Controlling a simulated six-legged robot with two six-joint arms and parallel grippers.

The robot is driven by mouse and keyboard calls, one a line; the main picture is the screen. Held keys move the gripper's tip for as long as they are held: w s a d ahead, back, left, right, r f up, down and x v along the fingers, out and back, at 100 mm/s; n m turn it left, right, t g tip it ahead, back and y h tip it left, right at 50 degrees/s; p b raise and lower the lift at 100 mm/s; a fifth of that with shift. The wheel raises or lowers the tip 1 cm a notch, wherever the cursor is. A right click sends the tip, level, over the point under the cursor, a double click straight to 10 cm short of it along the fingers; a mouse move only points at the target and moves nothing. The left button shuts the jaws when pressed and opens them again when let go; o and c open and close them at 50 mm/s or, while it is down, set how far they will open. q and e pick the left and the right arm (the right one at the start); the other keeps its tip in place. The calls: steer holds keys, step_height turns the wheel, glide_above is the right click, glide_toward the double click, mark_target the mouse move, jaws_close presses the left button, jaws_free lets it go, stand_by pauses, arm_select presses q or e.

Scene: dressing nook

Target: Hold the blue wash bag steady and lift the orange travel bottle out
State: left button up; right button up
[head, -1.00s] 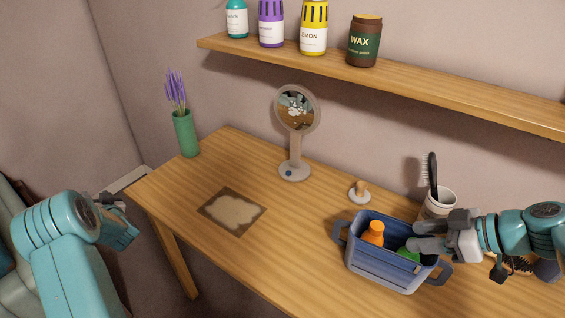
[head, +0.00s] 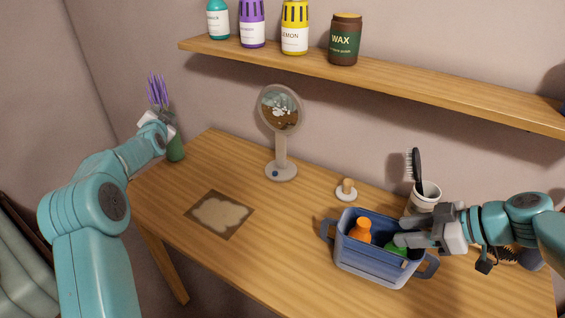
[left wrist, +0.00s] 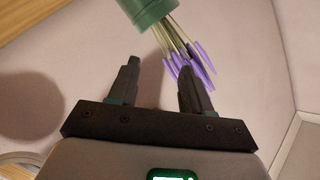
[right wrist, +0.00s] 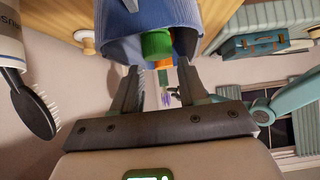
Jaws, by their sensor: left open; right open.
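The blue wash bag (head: 372,262) stands open on the desk, with a loop handle at each end. The orange travel bottle (head: 360,230) stands inside it at the left, its top above the rim. A green-capped bottle (right wrist: 156,45) is beside it, nearer my right gripper. My right gripper (head: 402,240) is open at the bag's right end, close to the green cap; in the right wrist view its fingers (right wrist: 158,80) are apart with nothing clearly held. My left gripper (left wrist: 158,75) is open near the lavender (left wrist: 195,62) in the green vase, away from the bag.
A white cup with a hairbrush (head: 424,195) stands behind the bag. A wooden-knobbed stand (head: 346,190), a round mirror (head: 281,120) and a flat patterned mat (head: 220,215) are on the desk. A shelf (head: 380,75) with several containers runs above. The desk's middle is mostly clear.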

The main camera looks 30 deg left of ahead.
arm_select(q)
steer(key=w+d+f+m+g+h, duration=0.15)
steer(key=w+d+m+h, duration=0.35)
steer(key=d, duration=1.1)
steer(key=w+d+m+g+h, duration=0.3)
steer(key=w+d+m+h, duration=0.15)
steer(key=d, duration=1.15)
step_height(320, 180, up, 7)
steer(key=m+g, duration=0.7)
steer(key=g, duration=0.1)
glide_above(327, 219)
steer(key=shift+h, duration=0.25)
step_height(327, 219, down, 17)
steer(key=shift+r, duration=0.15)
jaws_close()
